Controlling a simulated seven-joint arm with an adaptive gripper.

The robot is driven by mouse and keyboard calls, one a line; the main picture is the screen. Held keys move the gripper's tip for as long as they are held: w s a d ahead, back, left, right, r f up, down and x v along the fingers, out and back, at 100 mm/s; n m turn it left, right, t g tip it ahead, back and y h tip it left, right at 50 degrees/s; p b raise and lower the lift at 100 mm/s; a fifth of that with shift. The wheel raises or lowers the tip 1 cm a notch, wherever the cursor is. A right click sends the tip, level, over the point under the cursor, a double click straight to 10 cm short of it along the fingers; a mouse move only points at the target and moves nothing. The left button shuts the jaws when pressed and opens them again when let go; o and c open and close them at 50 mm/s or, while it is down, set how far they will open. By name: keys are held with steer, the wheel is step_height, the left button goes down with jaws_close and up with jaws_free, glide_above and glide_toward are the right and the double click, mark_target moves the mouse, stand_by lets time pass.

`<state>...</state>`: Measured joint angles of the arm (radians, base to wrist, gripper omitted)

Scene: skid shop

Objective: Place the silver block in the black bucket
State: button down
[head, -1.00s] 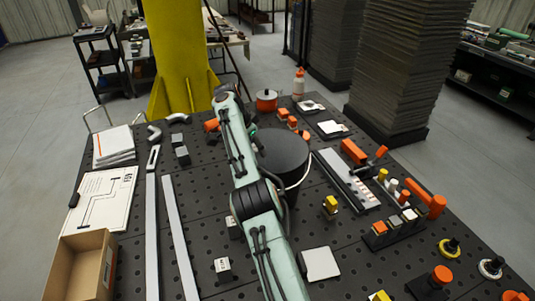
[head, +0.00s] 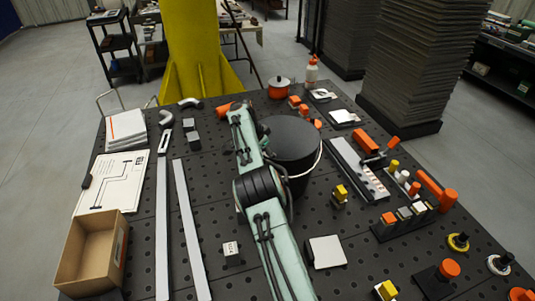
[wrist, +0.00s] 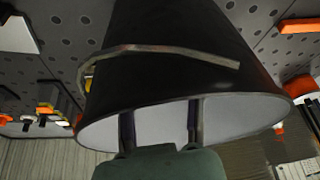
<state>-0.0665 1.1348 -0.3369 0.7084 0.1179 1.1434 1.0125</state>
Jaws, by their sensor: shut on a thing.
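The black bucket (head: 295,142) stands upright on the dark perforated table, right of my arm. In the wrist view the bucket (wrist: 180,50) appears upside down, its wire handle across the wall and its pale inside below the rim. My gripper (wrist: 160,118) points into the bucket's mouth, its two fingers apart. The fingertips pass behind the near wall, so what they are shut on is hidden. I cannot see the silver block between them. In the head view my arm hides most of the gripper. Small grey blocks lie at the left (head: 192,142) and nearer the front (head: 231,253).
Long metal bars (head: 163,225) and an open cardboard box (head: 92,252) lie left. Right of the bucket are a yellow-topped block (head: 340,195), a grey rail (head: 357,168) and an orange-handled fixture (head: 400,215).

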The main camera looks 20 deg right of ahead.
steer(key=shift+f, duration=0.35)
steer(key=c, duration=0.6)
jaws_free()
steer(key=shift+c, duration=0.2)
